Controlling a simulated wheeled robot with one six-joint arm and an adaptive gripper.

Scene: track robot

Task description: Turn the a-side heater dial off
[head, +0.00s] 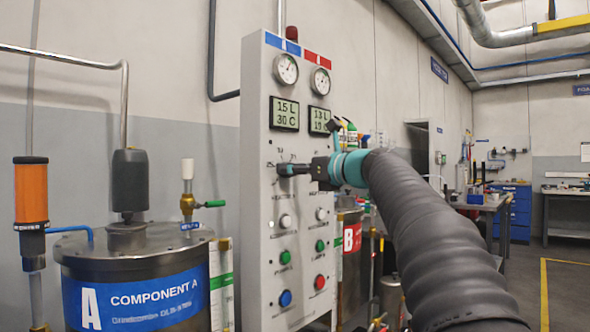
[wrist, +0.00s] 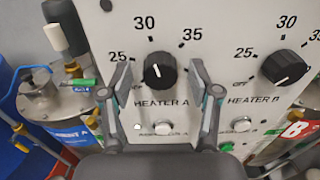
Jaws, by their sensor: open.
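The heater A dial (wrist: 160,71) is a black round knob on the pale panel, above the label HEATER A. Marks 25, 30 and 35 run around its upper side. A white pointer line shows on it, directed roughly up toward 30. My gripper (wrist: 159,76) is open, with one finger on each side of this dial and a visible gap on both sides. The heater B dial (wrist: 282,67) is to the right, outside the fingers. In the head view my gripper (head: 302,168) is at the panel's left column and mostly hides the heater A dial.
The tall control panel (head: 256,215) carries gauges, displays and coloured buttons. A white button (wrist: 162,128) sits below the heater A dial, near the fingers. The component A tank (head: 135,255) stands left of the panel. A component B tank (head: 352,238) stands behind my arm.

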